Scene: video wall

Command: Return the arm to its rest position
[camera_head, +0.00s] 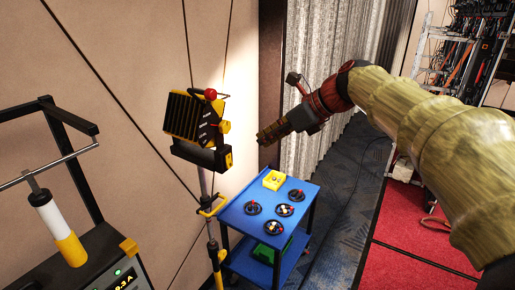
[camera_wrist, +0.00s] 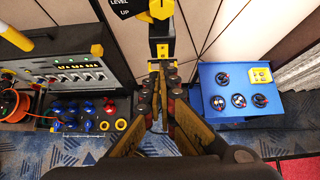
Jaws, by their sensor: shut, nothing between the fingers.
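My arm comes in from the right of the head view in a yellowish sleeve and reaches toward the left. My gripper (camera_head: 268,136) is held in the air above and behind the blue cart, to the right of a yellow and black device on a stand (camera_head: 192,122). In the wrist view my gripper (camera_wrist: 163,68) points at the lower part of that device (camera_wrist: 161,42); whether they touch cannot be told there. In the head view a gap shows between them. The fingers are shut and hold nothing.
A blue cart (camera_head: 240,215) with several round black pieces and a yellow box (camera_head: 274,180) stands below my gripper. A control cabinet (camera_wrist: 55,70) stands at the left. A curtain (camera_head: 318,60) hangs behind. Red carpet (camera_head: 415,210) lies under my arm.

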